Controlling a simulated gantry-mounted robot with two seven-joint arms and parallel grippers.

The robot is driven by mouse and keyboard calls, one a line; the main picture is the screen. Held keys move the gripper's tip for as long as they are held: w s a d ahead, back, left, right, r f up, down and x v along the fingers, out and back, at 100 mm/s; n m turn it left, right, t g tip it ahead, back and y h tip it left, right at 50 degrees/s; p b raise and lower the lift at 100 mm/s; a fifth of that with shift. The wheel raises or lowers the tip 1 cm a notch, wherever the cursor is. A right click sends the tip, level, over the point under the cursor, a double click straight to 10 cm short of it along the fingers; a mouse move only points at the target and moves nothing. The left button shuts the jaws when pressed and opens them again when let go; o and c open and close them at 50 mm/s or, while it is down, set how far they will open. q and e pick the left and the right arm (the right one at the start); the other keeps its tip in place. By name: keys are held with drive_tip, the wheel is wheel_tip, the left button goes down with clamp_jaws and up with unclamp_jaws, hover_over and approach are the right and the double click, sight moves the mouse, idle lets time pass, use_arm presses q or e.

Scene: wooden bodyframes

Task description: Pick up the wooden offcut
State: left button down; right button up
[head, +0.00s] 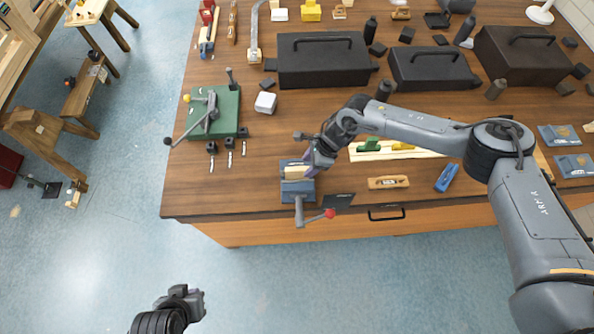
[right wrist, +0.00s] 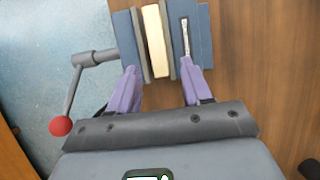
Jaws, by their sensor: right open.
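The wooden offcut (head: 295,172) is a pale block held between the jaws of a blue-grey bench vise (head: 296,195) near the table's front edge. In the right wrist view the offcut (right wrist: 156,42) stands between the grey jaw plates of the vise (right wrist: 204,40). My right gripper (head: 309,165) is at the vise. In the right wrist view its purple fingers (right wrist: 162,80) are apart, near the lower end of the offcut, with nothing gripped. My left gripper (head: 192,299) is low at the left, off the table over the floor; its finger opening is unclear.
The vise handle with a red knob (head: 329,213) sticks out at the front. A green fixture (head: 213,112) stands to the left, with small bits before it. A wooden plane (head: 388,182) and a blue tool (head: 447,177) lie to the right. Dark toolboxes (head: 323,60) line the back.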

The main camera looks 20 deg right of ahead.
drive_tip(key=shift+x, duration=1.05)
clamp_jaws()
drive_tip(key=shift+r, duration=0.15)
drive_tip(key=shift+r+p, duration=0.4)
drive_tip(key=shift+r, duration=0.1)
wheel_tip(320, 180, up, 3)
drive_tip(key=shift+r+p, duration=0.1)
drive_tip(key=shift+p, duration=0.8)
drive_tip(key=s+d+r+p, duration=0.2)
drive_tip(key=d+r+p, duration=0.2)
drive_tip(key=d+r, duration=0.1)
drive_tip(key=s+d+r+p, duration=0.3)
drive_tip(key=d+r+p, duration=0.1)
drive_tip(key=r, duration=0.4)
drive_tip(key=shift+s+d+r, duration=0.3)
drive_tip(key=shift+d, duration=0.35)
